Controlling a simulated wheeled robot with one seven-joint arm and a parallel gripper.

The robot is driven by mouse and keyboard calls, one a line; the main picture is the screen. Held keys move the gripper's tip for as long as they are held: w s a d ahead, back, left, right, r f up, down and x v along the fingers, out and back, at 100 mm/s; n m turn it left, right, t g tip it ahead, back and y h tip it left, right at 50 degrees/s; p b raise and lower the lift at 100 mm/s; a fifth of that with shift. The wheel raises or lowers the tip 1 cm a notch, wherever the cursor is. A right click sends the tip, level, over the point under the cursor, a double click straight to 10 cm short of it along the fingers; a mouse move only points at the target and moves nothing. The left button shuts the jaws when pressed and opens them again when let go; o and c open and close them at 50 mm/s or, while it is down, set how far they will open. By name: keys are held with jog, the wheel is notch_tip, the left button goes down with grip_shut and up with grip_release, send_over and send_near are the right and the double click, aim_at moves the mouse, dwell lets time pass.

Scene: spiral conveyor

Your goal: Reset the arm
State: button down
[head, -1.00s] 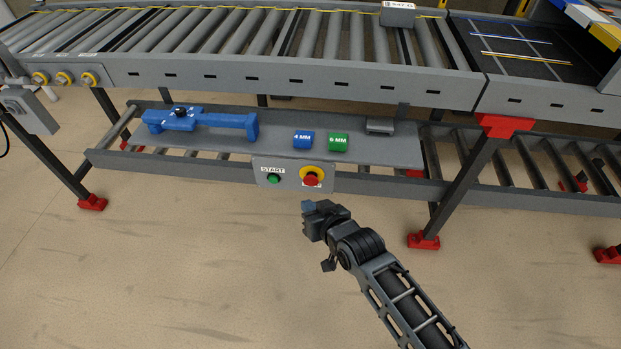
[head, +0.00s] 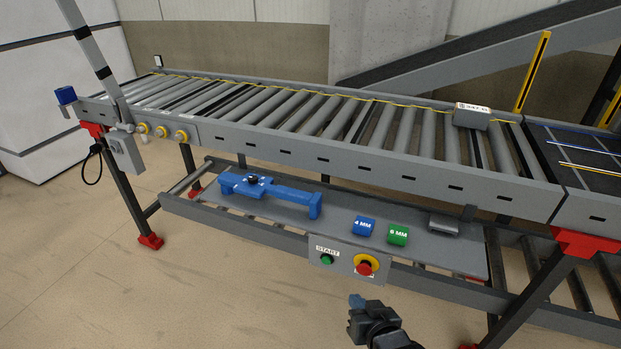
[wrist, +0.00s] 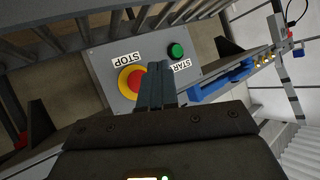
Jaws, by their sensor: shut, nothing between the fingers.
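My gripper (head: 357,301) is at the lower right of the head view, in front of the conveyor's lower shelf and below the control box. Its fingers are shut and hold nothing. In the wrist view the shut fingers (wrist: 156,84) point toward the grey control box (wrist: 101,66). The box carries a red stop button on a yellow ring (wrist: 131,82) and a green start button (wrist: 176,50). The fingertips overlap the edge of the yellow ring in that view; I cannot tell any contact there. In the head view the red button (head: 364,267) and green button (head: 327,259) show clear of the gripper.
The lower shelf (head: 290,214) holds a blue tool (head: 270,192), a blue 4 MM block (head: 364,226), a green 6 MM block (head: 398,235) and a grey block (head: 443,225). The roller conveyor (head: 330,117) runs above. Red-footed legs (head: 150,242) stand around. Floor at the front left is clear.

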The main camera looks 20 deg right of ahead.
jog(key=s+r+n+t, duration=0.1)
jog(key=s+r, duration=0.1)
jog(key=s, duration=0.9)
jog(key=s+r, duration=0.3)
jog(key=s, duration=0.8)
jog(key=s+r+n+t, duration=0.1)
jog(key=s+r, duration=1.5)
jog(key=r, duration=0.2)
jog(key=shift+s+d+r, duration=0.15)
jog(key=shift+d+r, duration=0.1)
jog(key=shift+r, duration=0.15)
